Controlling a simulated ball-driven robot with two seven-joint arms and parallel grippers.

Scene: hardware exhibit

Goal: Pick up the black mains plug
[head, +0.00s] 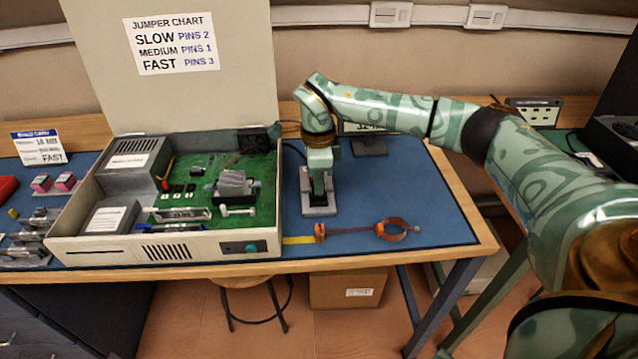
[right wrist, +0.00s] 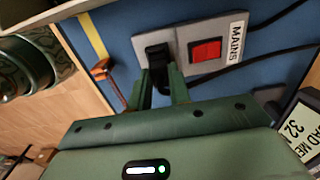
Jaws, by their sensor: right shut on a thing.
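The black mains plug (right wrist: 158,54) shows in the right wrist view at the left end of a grey mains plate (right wrist: 185,43). The plate has a red switch (right wrist: 206,50) and a MAINS label. My right gripper (right wrist: 161,76) is shut on the plug, its two green fingers on either side of it. I cannot tell whether the plug is fully seated in the plate. In the head view my right gripper (head: 319,190) points down at the mains plate (head: 320,211), and it hides the plug. My left gripper is not in view.
An open beige computer case (head: 165,248) with a green board stands left of the plate. An orange-brown clamp-like tool (head: 365,231) lies in front of it near the table's edge. Black cables (right wrist: 285,55) run off the plate. The blue mat (head: 430,210) to the right is clear.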

